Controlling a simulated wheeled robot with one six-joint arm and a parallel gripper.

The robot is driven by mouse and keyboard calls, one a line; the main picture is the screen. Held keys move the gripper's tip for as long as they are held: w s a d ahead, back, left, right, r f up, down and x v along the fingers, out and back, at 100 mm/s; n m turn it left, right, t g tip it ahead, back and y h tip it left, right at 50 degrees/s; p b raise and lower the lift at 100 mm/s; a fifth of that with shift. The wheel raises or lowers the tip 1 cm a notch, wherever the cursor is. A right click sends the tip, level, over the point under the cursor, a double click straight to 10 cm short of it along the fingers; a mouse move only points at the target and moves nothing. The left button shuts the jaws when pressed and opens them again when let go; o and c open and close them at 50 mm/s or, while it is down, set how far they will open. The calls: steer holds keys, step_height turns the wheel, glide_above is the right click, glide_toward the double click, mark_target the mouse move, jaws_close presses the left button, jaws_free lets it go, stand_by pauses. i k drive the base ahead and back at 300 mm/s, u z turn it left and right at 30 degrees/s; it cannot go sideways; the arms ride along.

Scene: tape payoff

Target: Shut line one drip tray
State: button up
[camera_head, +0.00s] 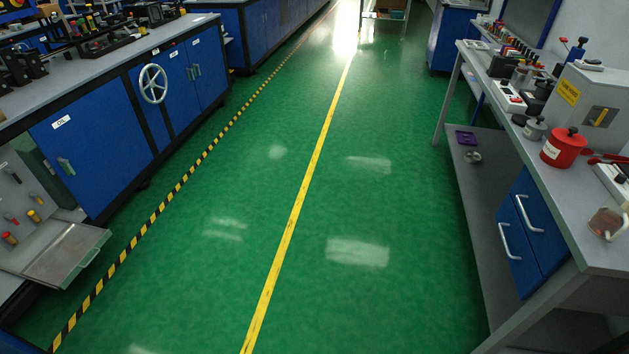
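A flat grey metal tray or flap (66,251) with a green rim sticks out over the floor at the lower left. It looks like the drip tray and stands open. It projects from a grey panel (28,205) with several red, yellow and dark knobs. Its left end runs toward the picture's edge, and I cannot see how it joins the panel. My gripper is not in view.
Blue cabinets (90,150) with a white handwheel (153,83) line the left. A yellow-black floor stripe (160,208) runs beside them. The green floor (240,215) in the middle is clear. A grey workbench (590,190) with a red pot (564,149) stands right.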

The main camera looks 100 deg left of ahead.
mark_target(56, 266)
steer(key=u, duration=4.95)
steer(key=i, duration=0.9)
steer(key=u, duration=0.35)
steer(key=k, duration=0.35)
steer(key=z, duration=0.95)
steer(key=i, duration=1.3)
steer(key=u, duration=0.5)
